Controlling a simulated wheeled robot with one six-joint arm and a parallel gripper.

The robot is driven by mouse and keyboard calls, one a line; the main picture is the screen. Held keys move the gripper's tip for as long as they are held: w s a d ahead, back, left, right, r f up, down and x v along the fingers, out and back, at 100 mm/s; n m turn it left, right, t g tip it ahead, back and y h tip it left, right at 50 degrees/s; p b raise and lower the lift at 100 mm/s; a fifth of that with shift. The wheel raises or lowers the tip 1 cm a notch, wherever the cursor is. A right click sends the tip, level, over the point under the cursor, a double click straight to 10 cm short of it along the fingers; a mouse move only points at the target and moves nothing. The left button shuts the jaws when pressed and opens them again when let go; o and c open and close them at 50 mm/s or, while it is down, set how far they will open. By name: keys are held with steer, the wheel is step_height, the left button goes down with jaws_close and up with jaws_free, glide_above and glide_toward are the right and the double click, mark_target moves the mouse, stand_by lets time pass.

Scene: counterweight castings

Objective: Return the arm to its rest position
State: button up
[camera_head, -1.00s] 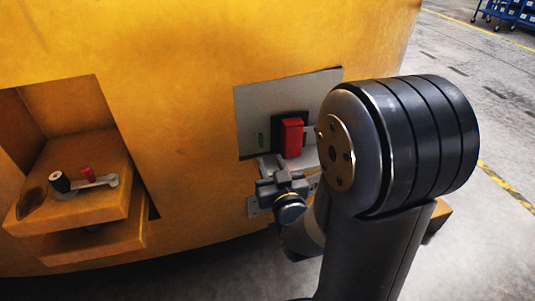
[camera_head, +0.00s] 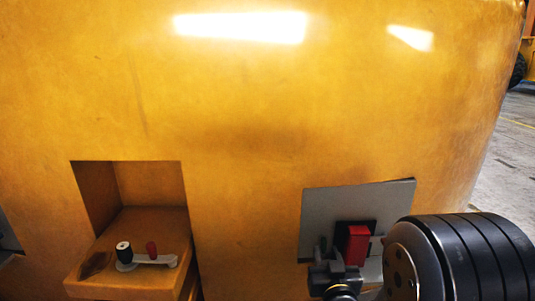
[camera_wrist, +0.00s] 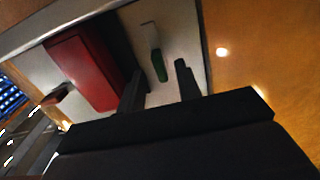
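My gripper (camera_head: 330,250) is in front of the grey panel (camera_head: 318,210) on the yellow casting (camera_head: 240,110), low and left of a red block-shaped switch (camera_head: 357,245). In the wrist view the two dark fingers of my gripper (camera_wrist: 159,85) stand apart with nothing between them. I cannot tell whether a finger touches the panel. My arm reaches in from the lower right, and its large dark joint covers the panel's lower right.
Open floor (camera_head: 508,160) shows at the right beyond the casting's curved edge.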

mark_target(325, 248)
steer(key=w, duration=0.3)
steer(key=shift+w+r, duration=0.1)
steer(key=shift+w, duration=0.3)
steer(key=shift+s+n+p, duration=0.1)
steer(key=shift+n+p, duration=0.3)
steer(key=shift+p, duration=0.15)
steer(key=shift+b, duration=0.3)
